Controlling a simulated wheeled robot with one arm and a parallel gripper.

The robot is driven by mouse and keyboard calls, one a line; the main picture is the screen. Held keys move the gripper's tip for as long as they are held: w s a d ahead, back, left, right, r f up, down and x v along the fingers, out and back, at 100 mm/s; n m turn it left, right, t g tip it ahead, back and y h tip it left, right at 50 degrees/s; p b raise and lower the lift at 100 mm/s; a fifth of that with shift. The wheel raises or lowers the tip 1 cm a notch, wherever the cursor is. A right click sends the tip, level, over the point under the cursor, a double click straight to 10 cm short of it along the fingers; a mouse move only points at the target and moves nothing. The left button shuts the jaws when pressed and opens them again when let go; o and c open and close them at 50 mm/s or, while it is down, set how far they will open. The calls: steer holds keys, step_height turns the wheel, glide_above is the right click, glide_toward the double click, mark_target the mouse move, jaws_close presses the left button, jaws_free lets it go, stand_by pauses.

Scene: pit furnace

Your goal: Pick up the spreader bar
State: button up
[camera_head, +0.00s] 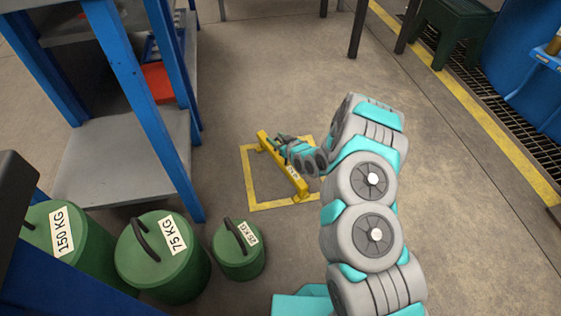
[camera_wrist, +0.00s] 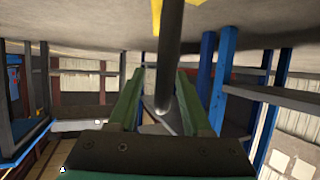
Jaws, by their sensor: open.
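The spreader bar (camera_head: 298,184) is a yellow bar with a small white label. It stands at a slant inside a yellow square marked on the floor. My gripper (camera_head: 279,141) is at its far half, hiding part of it. In the wrist view, my gripper (camera_wrist: 160,78) has two green fingers apart, with a dark round rod (camera_wrist: 170,50) running between them. Gaps show beside the rod. Yellow patches at the top edge look like part of the bar or the floor marking; I cannot tell which. The rod seems to be the bar's handle.
Green weights marked 25 KG (camera_head: 238,262), 75 KG (camera_head: 178,275) and 150 KG (camera_head: 85,250) stand at the lower left. A blue-framed shelf (camera_head: 135,95) rises left of the square. A dark green stool (camera_head: 447,30) is at the upper right. Floor right of my arm is clear.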

jaws_close()
stand_by(0.4)
stand_by(1.0)
